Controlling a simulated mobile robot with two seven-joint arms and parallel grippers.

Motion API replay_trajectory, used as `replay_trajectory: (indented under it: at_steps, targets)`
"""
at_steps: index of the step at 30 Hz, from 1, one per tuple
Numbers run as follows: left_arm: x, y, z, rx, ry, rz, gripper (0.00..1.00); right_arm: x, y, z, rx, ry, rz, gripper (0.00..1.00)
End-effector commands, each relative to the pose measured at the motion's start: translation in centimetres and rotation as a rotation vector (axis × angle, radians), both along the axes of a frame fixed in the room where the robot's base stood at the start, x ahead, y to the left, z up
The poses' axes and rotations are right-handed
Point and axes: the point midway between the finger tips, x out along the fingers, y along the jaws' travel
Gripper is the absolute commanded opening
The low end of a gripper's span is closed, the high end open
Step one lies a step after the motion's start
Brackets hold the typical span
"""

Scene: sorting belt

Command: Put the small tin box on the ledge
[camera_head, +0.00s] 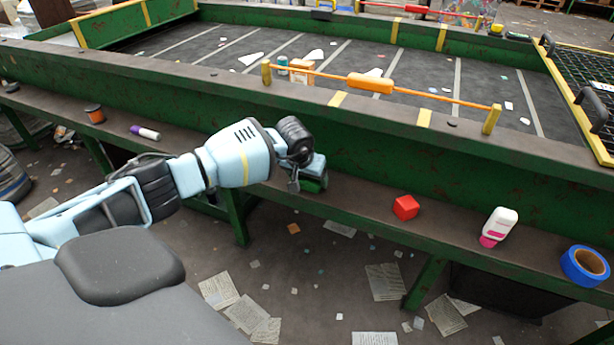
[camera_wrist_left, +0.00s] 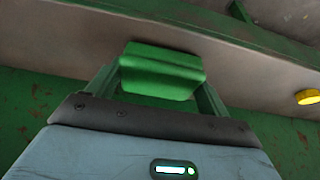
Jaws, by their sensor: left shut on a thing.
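The small tin box (camera_wrist_left: 162,72) is green and sits between the fingers of my left gripper (camera_wrist_left: 160,85) in the left wrist view. My left gripper is shut on it. In the head view my left gripper (camera_head: 312,178) is at the ledge (camera_head: 355,192), the brown shelf along the belt's near side. There the box (camera_head: 316,184) is mostly hidden by the gripper. I cannot tell whether the box touches the ledge or is just above it. My right gripper is not in view.
An orange-handled bar (camera_head: 370,84) stands above the belt wall.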

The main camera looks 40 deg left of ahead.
Motion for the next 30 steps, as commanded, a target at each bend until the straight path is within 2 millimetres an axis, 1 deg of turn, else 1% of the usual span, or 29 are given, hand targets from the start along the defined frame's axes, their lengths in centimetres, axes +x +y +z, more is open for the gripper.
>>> replay_trajectory:
  at_steps: [4,5,9,16,20,25,30]
  targets:
    - [0.0,0.0,-0.4,0.001,0.0,0.0,0.56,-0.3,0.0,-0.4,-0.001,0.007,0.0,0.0]
    - [0.0,0.0,-0.4,0.001,0.001,0.0,0.82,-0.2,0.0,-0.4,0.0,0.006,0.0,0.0]
    - [0.0,0.0,-0.3,0.0,0.0,0.0,1.0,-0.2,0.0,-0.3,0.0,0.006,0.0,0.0]
    - [0.0,0.0,-0.2,0.0,0.0,0.0,1.0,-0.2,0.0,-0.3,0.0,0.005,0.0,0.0]
    - [0.0,0.0,0.5,0.0,-0.002,0.0,1.0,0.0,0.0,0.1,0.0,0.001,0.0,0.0]
    - [-0.9,-0.1,2.6,0.002,-0.004,-0.001,1.0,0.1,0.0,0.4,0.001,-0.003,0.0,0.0]
    - [-2.1,-0.4,5.8,0.002,-0.006,-0.002,1.0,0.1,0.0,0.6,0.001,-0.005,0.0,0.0]
